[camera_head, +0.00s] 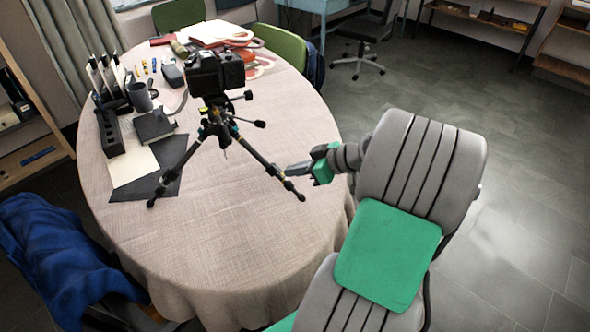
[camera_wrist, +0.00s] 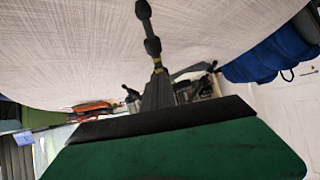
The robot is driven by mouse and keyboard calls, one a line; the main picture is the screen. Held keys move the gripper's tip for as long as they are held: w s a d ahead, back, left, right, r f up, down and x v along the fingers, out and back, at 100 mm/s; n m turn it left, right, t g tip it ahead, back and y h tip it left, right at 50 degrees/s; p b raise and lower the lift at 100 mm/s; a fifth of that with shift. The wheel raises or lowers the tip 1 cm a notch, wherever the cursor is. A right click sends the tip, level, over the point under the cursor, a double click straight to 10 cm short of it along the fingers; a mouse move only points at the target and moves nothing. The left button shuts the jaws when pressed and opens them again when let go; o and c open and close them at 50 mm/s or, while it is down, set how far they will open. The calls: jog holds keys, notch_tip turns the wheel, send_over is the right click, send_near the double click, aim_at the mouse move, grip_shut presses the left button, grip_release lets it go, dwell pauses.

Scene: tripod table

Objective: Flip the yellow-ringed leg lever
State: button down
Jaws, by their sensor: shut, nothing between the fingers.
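A black tripod (camera_head: 218,120) with a camera (camera_head: 215,72) on top stands on the round table, its legs spread. One leg (camera_head: 258,157) runs down to the right toward my gripper; its lower end has dark knobs. In the wrist view this leg (camera_wrist: 152,45) comes from the top, with a yellow ring (camera_wrist: 158,66) partway along. My gripper (camera_head: 288,171) is shut and empty, its fingertips beside that leg's lower part. In the wrist view the grey fingers (camera_wrist: 157,88) line up just below the yellow ring; I cannot tell whether they touch. The lever itself is not clearly distinguishable.
The cloth-covered table (camera_head: 230,240) is bare in front of the tripod. A black sheet (camera_head: 170,170), a mug (camera_head: 140,97) and a black organiser (camera_head: 108,128) lie to the left. Papers (camera_head: 215,33) lie at the back. A blue cloth (camera_head: 50,255) hangs at lower left.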

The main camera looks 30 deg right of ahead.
jog(key=shift+w+a+r, duration=0.35)
jog(key=shift+w+a, duration=0.05)
jog(key=shift+w, duration=0.25)
jog(key=shift+r, duration=0.15)
jog(key=s+d+p, duration=0.1)
jog(key=s+d, duration=0.5)
jog(key=s, duration=0.4)
jog(key=shift+f, duration=0.4)
jog(key=shift+d, duration=0.1)
